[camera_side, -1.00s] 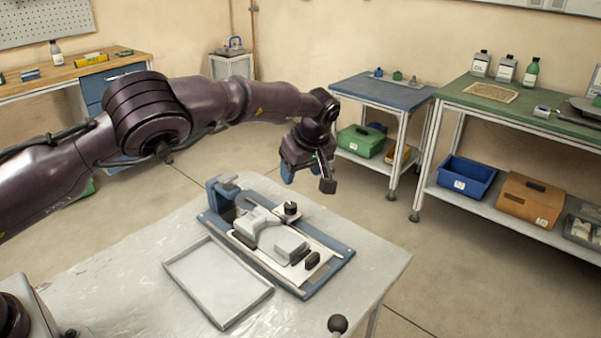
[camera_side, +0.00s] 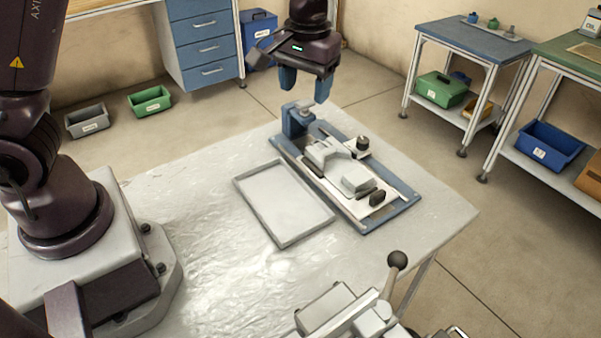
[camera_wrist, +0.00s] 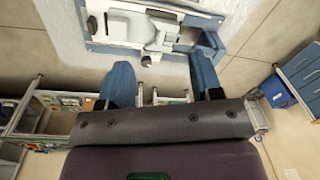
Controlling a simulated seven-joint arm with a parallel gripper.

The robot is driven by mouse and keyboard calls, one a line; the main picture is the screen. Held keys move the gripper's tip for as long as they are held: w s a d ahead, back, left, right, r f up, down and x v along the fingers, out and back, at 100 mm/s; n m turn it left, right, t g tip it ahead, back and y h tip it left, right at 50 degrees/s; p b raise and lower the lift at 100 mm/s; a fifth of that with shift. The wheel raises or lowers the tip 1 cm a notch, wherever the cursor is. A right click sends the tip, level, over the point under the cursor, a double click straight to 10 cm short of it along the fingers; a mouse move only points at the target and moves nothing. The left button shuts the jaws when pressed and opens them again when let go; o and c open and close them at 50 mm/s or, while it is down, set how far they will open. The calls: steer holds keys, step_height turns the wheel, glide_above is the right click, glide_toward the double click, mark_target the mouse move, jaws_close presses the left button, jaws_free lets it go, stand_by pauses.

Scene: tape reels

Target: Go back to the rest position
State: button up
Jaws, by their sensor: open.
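My gripper (camera_side: 303,83) is open and empty, with its two blue fingers apart. In the side view it hangs over the back of the grey table (camera_side: 180,210), above the far end of a blue-framed fixture (camera_side: 405,208). The fixture holds grey blocks and small dark knobs. In the wrist view the two blue fingers (camera_wrist: 163,85) stand wide apart with nothing between them, and the fixture (camera_wrist: 125,47) lies beyond them. No tape reel can be made out clearly.
An empty shallow grey tray (camera_side: 242,185) lies left of the fixture. A device with a black ball-topped lever (camera_side: 397,259) stands at the table's front. A blue drawer unit (camera_side: 205,45) and a blue-topped side table (camera_side: 470,42) stand behind. The table's left middle is clear.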

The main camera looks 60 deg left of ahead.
steer(key=s+r+m+t, duration=0.2)
steer(key=s+r, duration=0.3)
steer(key=s, duration=0.5)
steer(key=s+r+m+t, duration=0.2)
steer(key=s+r, duration=0.4)
steer(key=s, duration=0.5)
steer(key=shift+a+r+m+t+h, duration=0.2)
steer(key=shift+m+t+h, duration=0.15)
steer(key=shift+t, duration=0.35)
